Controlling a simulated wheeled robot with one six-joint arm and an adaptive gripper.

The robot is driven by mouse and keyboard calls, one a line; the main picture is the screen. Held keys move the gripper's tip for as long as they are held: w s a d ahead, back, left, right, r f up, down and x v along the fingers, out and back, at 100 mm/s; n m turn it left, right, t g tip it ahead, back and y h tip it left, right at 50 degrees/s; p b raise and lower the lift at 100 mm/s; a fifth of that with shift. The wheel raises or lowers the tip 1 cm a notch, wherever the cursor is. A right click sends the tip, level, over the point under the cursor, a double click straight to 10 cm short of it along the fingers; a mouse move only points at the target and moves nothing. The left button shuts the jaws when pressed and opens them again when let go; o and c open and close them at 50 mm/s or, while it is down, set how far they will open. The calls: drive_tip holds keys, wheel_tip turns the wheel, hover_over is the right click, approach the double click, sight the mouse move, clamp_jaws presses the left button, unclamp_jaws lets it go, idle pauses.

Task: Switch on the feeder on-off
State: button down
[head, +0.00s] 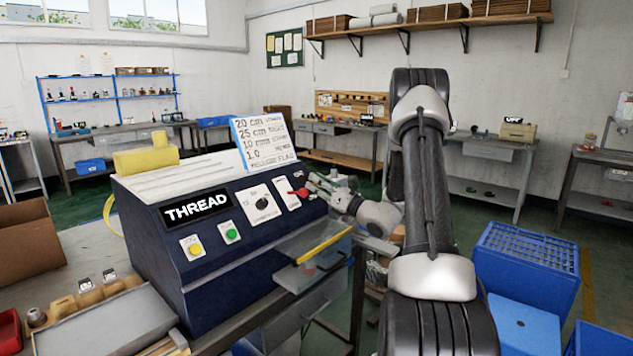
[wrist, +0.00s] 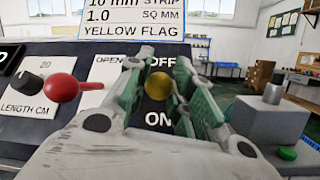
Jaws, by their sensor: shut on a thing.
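The feeder (head: 235,262) is a dark blue machine with a sloped front panel and a display reading THREAD. Its on-off switch shows in the wrist view as a brass-coloured round knob (wrist: 158,84) on a dark plate, with OFF above it and ON below it. My gripper (head: 318,184) is at the right end of the panel. In the wrist view its green-padded fingers (wrist: 160,92) stand on either side of the knob and are shut on it. The knob's stem is hidden, so its exact setting is hard to tell.
A red ball lever (wrist: 62,87) by an OPEN label and a black length dial (wrist: 27,85) sit left of my gripper. Yellow (head: 194,249) and green (head: 231,234) buttons are further left. A clear-covered tray (head: 315,240) juts out below. Blue crates (head: 525,265) stand at right.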

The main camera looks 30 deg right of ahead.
drive_tip(key=shift+s+f+t, duration=0.1)
drive_tip(key=shift+f+t, duration=0.15)
drive_tip(key=shift+t, duration=0.25)
drive_tip(key=c, duration=1.2)
unclamp_jaws()
drive_tip(key=shift+c, duration=0.2)
drive_tip(key=v, duration=1.2)
drive_tip(key=shift+d+f, duration=0.1)
drive_tip(key=shift+f, duration=0.05)
